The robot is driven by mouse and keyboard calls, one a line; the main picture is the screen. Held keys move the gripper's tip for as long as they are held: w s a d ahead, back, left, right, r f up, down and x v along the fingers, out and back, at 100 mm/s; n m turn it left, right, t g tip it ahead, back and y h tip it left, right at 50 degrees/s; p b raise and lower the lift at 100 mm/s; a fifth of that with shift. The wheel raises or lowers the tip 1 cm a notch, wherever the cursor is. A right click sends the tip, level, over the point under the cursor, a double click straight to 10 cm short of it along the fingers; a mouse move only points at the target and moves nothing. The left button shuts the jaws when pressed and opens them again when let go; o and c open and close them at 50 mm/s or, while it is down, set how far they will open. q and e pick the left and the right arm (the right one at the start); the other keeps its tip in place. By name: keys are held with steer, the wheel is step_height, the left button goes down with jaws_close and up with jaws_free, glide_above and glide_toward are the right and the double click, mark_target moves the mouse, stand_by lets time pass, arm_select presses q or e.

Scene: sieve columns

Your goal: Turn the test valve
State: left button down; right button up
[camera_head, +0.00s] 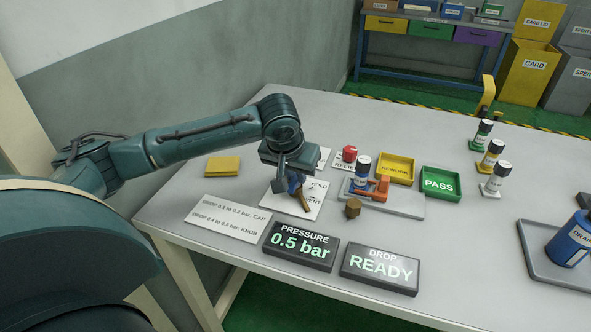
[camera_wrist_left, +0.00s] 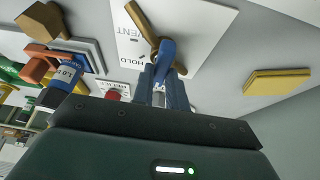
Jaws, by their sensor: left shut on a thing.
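The test valve (camera_head: 304,199) has a brass lever with a blue grip, on a white plate (camera_head: 280,208) marked HOLD and, partly hidden, a word ending in ENT. My left gripper (camera_head: 295,184) is over the plate, shut on the blue grip. In the left wrist view the fingers (camera_wrist_left: 165,88) close around the blue grip (camera_wrist_left: 167,52), and the brass part (camera_wrist_left: 143,24) points away from them. The rest of the plate's markings are hidden. The pressure display (camera_head: 300,246) reads 0.5 bar and the drop display (camera_head: 380,268) reads READY. My right gripper is not in view.
A blue column (camera_head: 362,170) stands in an orange clamp (camera_head: 379,189) close right of my gripper. A brass hex block (camera_head: 352,208) and red knob (camera_head: 349,153) are nearby. A yellow block (camera_head: 223,166) lies left. Trays (camera_head: 440,183) and several columns stand right.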

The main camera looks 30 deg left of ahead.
arm_select(q)
steer(key=shift+r+m+p, duration=0.35)
steer(key=shift+m+p, duration=0.15)
steer(key=shift+p, duration=0.6)
steer(key=shift+m+h+p, duration=0.3)
steer(key=shift+m+p, duration=0.1)
steer(key=shift+p, duration=0.45)
steer(key=m+h+p, duration=0.1)
steer(key=m+p, duration=0.2)
steer(key=p, duration=0.3)
steer(key=shift+m+h, duration=0.3)
steer(key=shift+m, duration=0.1)
steer(key=shift+f+m+g+h+p, duration=0.3)
steer(key=shift+m+h+p, duration=0.1)
steer(key=shift+m+p, duration=0.95)
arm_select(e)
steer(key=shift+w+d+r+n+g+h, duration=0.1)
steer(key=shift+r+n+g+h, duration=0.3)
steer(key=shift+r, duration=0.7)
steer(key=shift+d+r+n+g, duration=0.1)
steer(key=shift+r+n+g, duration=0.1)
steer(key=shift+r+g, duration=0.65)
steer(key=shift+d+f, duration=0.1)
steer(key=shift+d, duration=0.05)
